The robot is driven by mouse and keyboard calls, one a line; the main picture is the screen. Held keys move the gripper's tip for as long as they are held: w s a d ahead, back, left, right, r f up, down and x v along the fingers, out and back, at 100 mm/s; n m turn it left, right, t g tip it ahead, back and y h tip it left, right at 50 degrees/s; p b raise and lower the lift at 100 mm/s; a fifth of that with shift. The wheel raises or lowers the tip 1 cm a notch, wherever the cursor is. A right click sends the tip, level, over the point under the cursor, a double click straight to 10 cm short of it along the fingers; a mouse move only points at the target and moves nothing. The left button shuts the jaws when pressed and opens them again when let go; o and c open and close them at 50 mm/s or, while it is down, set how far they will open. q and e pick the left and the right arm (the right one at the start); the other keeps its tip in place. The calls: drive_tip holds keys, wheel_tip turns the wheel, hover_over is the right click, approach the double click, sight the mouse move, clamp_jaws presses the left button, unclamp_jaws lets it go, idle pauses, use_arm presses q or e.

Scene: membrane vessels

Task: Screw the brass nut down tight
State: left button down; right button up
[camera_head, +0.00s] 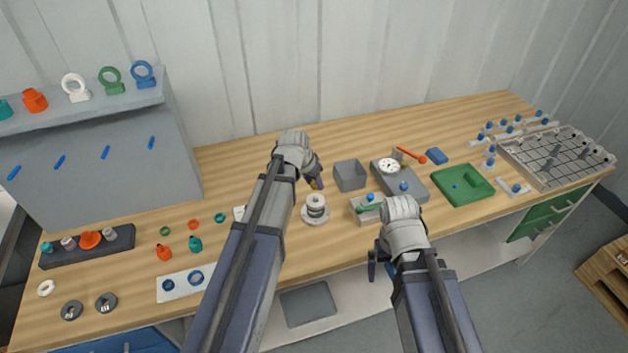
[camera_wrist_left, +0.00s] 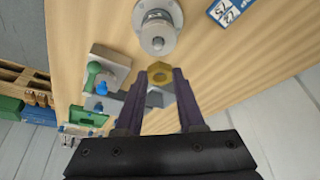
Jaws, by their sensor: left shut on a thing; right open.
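The brass nut (camera_wrist_left: 160,74) is a hexagonal ring held between the fingertips of my left gripper (camera_wrist_left: 167,76). In the head view, my left gripper (camera_head: 316,182) is above the table, just behind the round grey-white flanged fitting (camera_head: 315,207), with the nut small and brownish at its tips. In the left wrist view the fitting (camera_wrist_left: 158,30) stands beyond the nut, with a grey cylindrical top and a wide round flange; the nut looks apart from it. My right gripper (camera_head: 378,262) is open and empty near the table's front edge.
A grey block with a green knob (camera_head: 365,208), a gauge on a grey base (camera_head: 388,167) and a green tray (camera_head: 463,185) are further right. Coloured rings and caps lie at left. Wood behind my left gripper is clear.

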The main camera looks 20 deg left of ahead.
sight(315, 197)
use_arm(q)
drive_tip(key=shift+f+b, duration=2.65)
drive_tip(key=shift+f, duration=0.1)
drive_tip(key=shift+c, duration=2.2)
unclamp_jaws()
drive_tip(key=shift+s+r, duration=0.1)
drive_tip(key=shift+r, duration=0.05)
drive_tip(key=d+p+v, duration=0.1)
drive_tip(key=p+v, duration=0.6)
drive_tip(key=shift+a+r, duration=0.25)
drive_tip(key=shift+a, duration=0.3)
drive_tip(key=shift+s, duration=0.15)
drive_tip(key=shift+o, duration=0.3)
